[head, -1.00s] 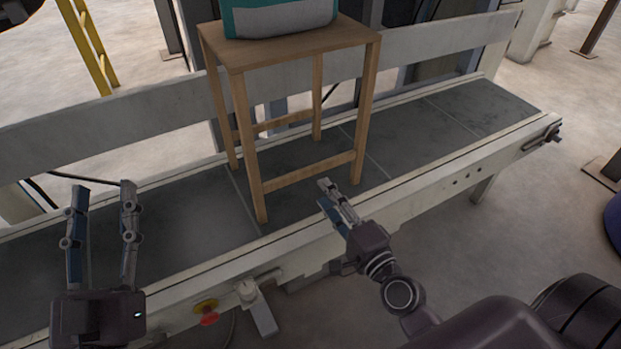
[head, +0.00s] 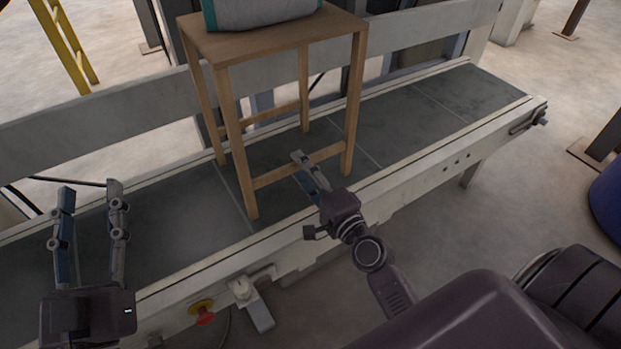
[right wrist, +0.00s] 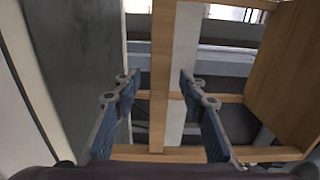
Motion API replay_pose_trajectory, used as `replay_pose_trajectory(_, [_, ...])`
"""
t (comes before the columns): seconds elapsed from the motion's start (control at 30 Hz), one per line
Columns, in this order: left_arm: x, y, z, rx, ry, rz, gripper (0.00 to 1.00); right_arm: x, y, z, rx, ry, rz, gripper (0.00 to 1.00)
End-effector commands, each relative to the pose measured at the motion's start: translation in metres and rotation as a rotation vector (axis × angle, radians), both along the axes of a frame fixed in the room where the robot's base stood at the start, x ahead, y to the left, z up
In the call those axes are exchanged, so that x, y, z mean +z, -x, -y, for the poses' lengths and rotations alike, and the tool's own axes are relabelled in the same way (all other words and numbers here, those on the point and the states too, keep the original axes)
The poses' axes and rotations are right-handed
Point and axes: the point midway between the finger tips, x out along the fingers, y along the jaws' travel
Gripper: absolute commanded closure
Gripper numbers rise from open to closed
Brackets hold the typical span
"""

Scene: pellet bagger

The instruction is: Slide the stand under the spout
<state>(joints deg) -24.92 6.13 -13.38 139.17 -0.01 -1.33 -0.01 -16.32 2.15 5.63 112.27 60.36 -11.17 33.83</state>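The wooden stand (head: 270,42) stands upright on the conveyor belt, with a teal and grey bag (head: 262,12) on its top, cut off by the picture edge. My right gripper (head: 308,162) is at the stand's low front rail, between the two front legs. In the right wrist view its fingers (right wrist: 158,88) are apart, one on each side of a wooden bar (right wrist: 160,60), with gaps to it. My left gripper (head: 89,187) is open and empty over the left part of the belt, apart from the stand. The spout is not in view.
The conveyor belt (head: 182,222) has clear surface left and right of the stand. A pale side wall (head: 90,133) runs behind it and a front rail (head: 420,172) before it. A red button (head: 204,318) is on the near side. A yellow ladder (head: 65,45) stands behind left.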

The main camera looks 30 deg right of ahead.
Motion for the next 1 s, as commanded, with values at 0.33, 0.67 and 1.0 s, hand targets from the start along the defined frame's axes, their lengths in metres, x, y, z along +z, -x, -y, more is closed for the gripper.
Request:
replay_pose_trajectory(0.33, [0.003, 0.002, 0.0, 0.0, 0.004, 0.016, 0.6, 0.0, -0.024, -0.002, -0.001, 0.001, 0.0, 0.62])
replay_pose_trajectory(0.67, [0.003, 0.002, 0.0, -0.001, 0.005, 0.018, 0.6, 0.0, -0.024, -0.002, -0.001, 0.001, 0.0, 0.73])
replay_pose_trajectory(1.0, [0.004, 0.002, 0.0, -0.001, 0.006, 0.019, 0.6, -0.001, -0.023, -0.002, 0.0, 0.001, -0.001, 1.0])
